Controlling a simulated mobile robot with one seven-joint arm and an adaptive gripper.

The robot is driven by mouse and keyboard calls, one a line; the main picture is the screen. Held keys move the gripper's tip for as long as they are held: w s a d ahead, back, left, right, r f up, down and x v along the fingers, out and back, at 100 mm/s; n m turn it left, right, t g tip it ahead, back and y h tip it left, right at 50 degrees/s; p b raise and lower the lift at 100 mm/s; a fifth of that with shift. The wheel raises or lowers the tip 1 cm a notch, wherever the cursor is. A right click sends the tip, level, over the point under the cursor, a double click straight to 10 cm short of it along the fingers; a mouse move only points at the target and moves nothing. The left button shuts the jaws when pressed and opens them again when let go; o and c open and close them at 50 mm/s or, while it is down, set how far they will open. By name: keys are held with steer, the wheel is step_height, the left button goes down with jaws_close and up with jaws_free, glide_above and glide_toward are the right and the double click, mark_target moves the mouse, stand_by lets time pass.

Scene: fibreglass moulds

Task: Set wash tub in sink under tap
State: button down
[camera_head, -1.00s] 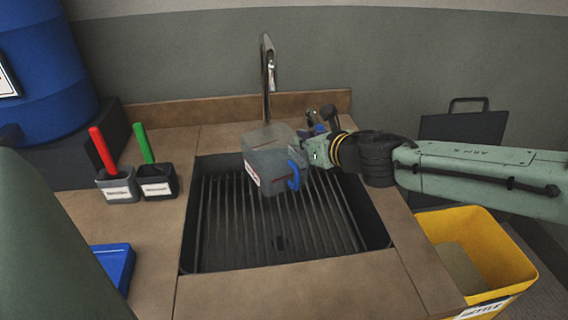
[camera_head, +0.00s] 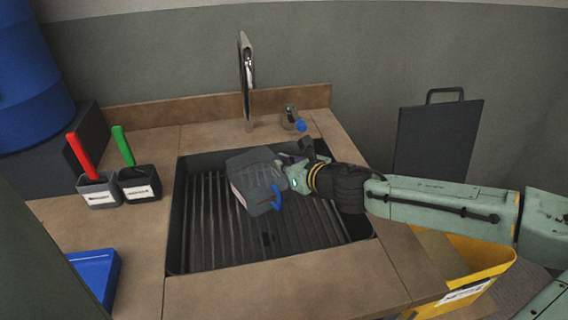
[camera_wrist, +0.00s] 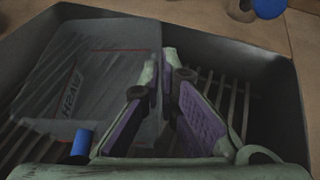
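The grey translucent wash tub (camera_head: 250,178), with a blue handle on its near side, is inside the sink (camera_head: 210,245), below and in front of the tap (camera_head: 247,75). It is turned at an angle to the sink. I cannot tell whether its base touches the ribbed sink floor. My gripper (camera_head: 284,172) is at the tub's right side. In the wrist view, the purple-padded fingers of my gripper (camera_wrist: 162,80) are closed on either side of the right wall of the wash tub (camera_wrist: 105,65). The tub's base is hidden.
A blue-knobbed fitting (camera_head: 296,120) stands on the counter behind the sink. Two holders with a red brush (camera_head: 81,155) and a green brush (camera_head: 123,147) are at left, with a blue tray (camera_head: 95,275). A yellow bin (camera_head: 460,265) stands at right. The sink's front is clear.

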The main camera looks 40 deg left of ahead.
steer(key=c, duration=2.3)
jaws_free()
steer(key=shift+f, duration=0.1)
steer(key=o, duration=0.5)
steer(key=shift+r, duration=0.2)
steer(key=shift+d, duration=0.4)
steer(key=b+v, duration=0.1)
steer(key=v, duration=1)
steer(key=shift+s+b, duration=0.25)
steer(key=shift+b, duration=0.15)
